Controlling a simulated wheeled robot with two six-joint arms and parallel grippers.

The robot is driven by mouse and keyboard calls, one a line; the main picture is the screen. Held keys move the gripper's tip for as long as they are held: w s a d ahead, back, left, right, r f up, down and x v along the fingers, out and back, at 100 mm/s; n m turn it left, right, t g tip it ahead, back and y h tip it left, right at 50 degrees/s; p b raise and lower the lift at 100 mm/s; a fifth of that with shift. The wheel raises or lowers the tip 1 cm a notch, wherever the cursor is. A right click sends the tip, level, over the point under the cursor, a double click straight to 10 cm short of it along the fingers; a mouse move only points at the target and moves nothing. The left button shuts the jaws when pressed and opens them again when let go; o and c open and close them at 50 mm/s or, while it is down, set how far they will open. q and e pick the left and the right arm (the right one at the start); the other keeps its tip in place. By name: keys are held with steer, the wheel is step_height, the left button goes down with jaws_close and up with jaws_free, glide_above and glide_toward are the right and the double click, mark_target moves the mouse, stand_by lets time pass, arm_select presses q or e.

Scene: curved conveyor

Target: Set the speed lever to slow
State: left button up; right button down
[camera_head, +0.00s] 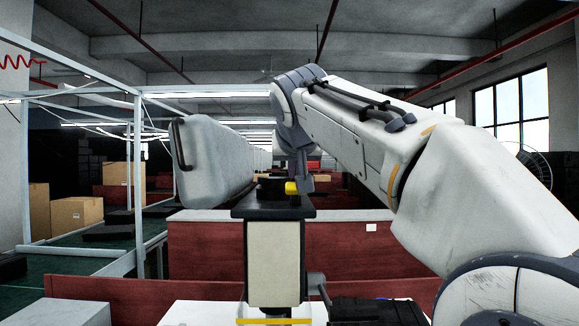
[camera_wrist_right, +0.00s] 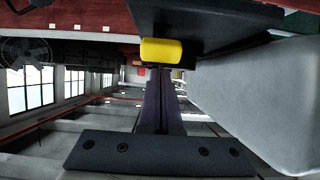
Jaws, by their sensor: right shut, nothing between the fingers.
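The speed lever's yellow knob (camera_head: 291,188) shows at the black top of a pale pedestal (camera_head: 273,262), slightly right of its middle in the head view. In the right wrist view the yellow knob (camera_wrist_right: 161,52) lies just beyond the fingertips, against a dark housing (camera_wrist_right: 210,22). My right gripper (camera_head: 302,180) points down at the knob, with its fingers shut and nothing between them. Its dark fingers (camera_wrist_right: 160,85) run up to the knob in the wrist view; whether they touch it I cannot tell. My left gripper is not in view.
A long pale body (camera_head: 215,160) stands close left of the pedestal. Red partitions (camera_head: 205,250) lie behind and around it. A white frame (camera_head: 137,180) and cardboard boxes (camera_head: 77,212) stand at the left. My right arm covers much of the right side.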

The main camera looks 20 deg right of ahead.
steer(key=shift+w+d+r+p, duration=0.1)
steer(key=shift+w+r+p, duration=0.2)
steer(key=shift+r, duration=0.25)
steer(key=shift+w+d+r+p, duration=0.1)
steer(key=shift+w+r+p, duration=0.05)
steer(key=shift+r+p, duration=0.3)
steer(key=shift+w+r, duration=0.15)
steer(key=shift+r, duration=0.25)
steer(key=shift+s+a+b, duration=0.2)
steer(key=shift+s+b, duration=0.1)
steer(key=shift+s, duration=0.3)
steer(key=shift+s+a+b, duration=0.15)
steer(key=shift+s+b, duration=0.15)
steer(key=shift+s, duration=0.3)
arm_select(q)
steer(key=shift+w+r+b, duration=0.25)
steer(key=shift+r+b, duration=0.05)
steer(key=shift+b, duration=0.05)
arm_select(e)
steer(key=v, duration=0.7)
steer(key=shift+s, duration=0.15)
steer(key=shift+f, duration=0.15)
